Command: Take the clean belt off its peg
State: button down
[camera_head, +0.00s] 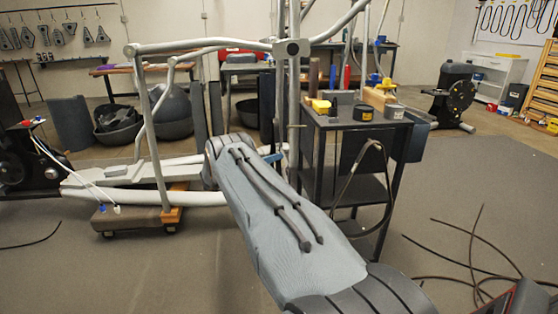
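Several dark looped belts (512,18) hang in a row on a white wall board at the far upper right. A single thin black belt loop (389,185) hangs at the front side of the black cart (351,124). I cannot tell from this view which belt is the clean one, and the peg of the loop at the cart is too small to make out. My blue-grey arm link reaches from the bottom toward the middle, left of the cart. My gripper does not show; the far end of the arm hides what is beyond it.
An elliptical machine with grey rails (150,110) stands at the left, partly on a wheeled dolly (138,217). The cart top holds boxes and a black tape roll (393,111). Dark cables (470,262) lie on the floor at right. A flywheel unit (457,96) stands behind.

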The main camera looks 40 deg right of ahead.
jog(key=w+a+b, duration=0.3)
jog(key=a, duration=0.2)
jog(key=shift+w+a, duration=0.25)
jog(key=shift+a, duration=0.05)
dwell(0.4)
